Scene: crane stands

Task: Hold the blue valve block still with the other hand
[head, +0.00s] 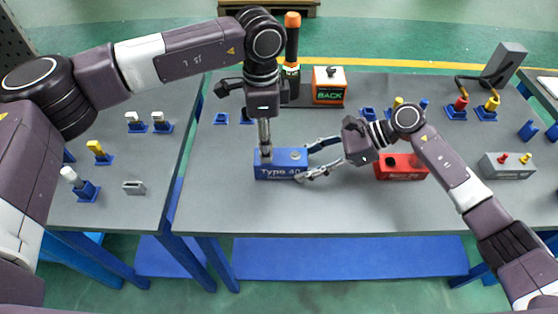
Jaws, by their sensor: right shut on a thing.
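The blue valve block (279,167), marked "Type 40", lies on the grey bench near its left front. My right gripper (304,163) reaches it from the right, with one finger behind and one in front of its right end, and is shut on it. My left gripper (264,140) points straight down over the left part of the block's top. A narrow metallic part below its dark body comes down to the block. I cannot tell whether that part is its fingers seen edge-on or something held, nor whether it touches the block.
A red block (402,168) lies right of my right gripper, and a grey block (507,166) further right. An orange "BACK" box (328,86) and an orange-topped tool (292,50) stand behind. A side table (125,210) at left holds several small fittings. The bench front is clear.

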